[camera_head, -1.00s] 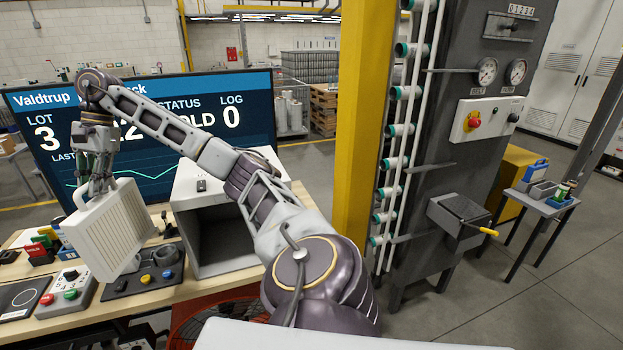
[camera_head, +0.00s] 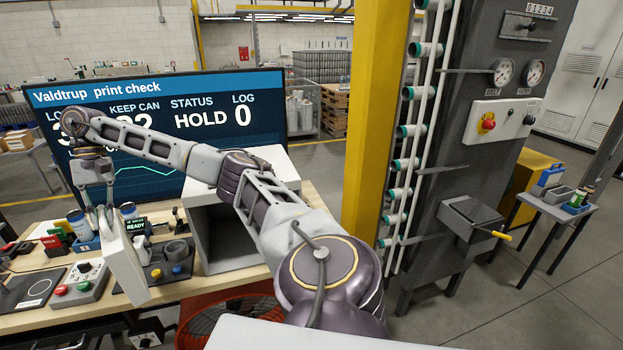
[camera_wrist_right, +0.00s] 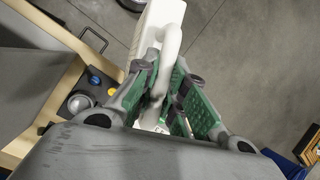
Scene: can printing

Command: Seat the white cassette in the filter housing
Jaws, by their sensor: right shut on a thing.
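The white cassette (camera_head: 125,266) hangs from my right gripper (camera_head: 103,212) over the left part of the bench, now nearly edge-on in the head view. In the right wrist view the green-padded fingers of the right gripper (camera_wrist_right: 168,92) are closed around the white loop handle of the cassette (camera_wrist_right: 152,24). Its lower end hangs in front of the bench controls. I cannot tell which thing is the filter housing; a grey box with a yellow handle (camera_head: 470,222) sits on the dark machine at the right. My left gripper is not in view.
An open-fronted white box (camera_head: 207,250) stands on the bench (camera_head: 190,290) right of the cassette. A button box (camera_head: 85,284), a black control panel (camera_head: 165,287) and a large screen (camera_head: 240,92) are close. A yellow post (camera_head: 367,130) stands between bench and machine.

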